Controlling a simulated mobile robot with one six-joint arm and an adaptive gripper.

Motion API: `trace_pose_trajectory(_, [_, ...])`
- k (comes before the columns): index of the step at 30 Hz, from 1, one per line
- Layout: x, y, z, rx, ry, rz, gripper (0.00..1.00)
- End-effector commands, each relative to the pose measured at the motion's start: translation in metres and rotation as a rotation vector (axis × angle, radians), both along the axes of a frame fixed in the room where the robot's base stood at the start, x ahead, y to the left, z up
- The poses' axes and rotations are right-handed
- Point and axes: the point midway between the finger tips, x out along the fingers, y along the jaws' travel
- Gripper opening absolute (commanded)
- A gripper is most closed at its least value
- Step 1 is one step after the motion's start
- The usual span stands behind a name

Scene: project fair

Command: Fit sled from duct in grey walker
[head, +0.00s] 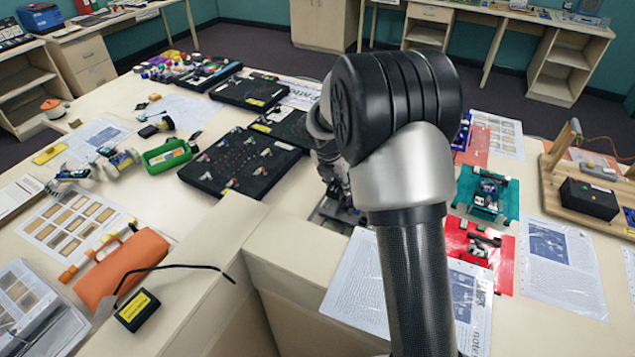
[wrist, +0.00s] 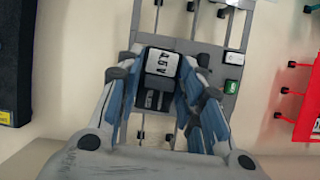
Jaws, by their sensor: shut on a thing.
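The sled is within the outline of the grey walker (wrist: 237,38), a flat grey frame with rails. I cannot tell whether the sled is seated in it or held just above. A white and a green block sit on the walker's right side. I cannot make out the duct.
The red walker (head: 478,250) and teal walker (head: 487,198) stand to the right in the head view. Black trays (head: 240,163) lie to the left. A wooden stand (head: 590,195) is at the far right.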

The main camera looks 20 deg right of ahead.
Motion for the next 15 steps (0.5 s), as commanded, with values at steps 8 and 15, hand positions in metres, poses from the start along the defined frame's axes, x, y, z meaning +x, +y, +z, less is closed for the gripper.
trace_pose_trajectory(8, [0.001, -0.002, -0.018, -0.001, -0.002, 0.06, 0.14])
trace_pose_trajectory(15, [0.001, -0.002, -0.033, 0.0, -0.001, 0.058, 0.14])
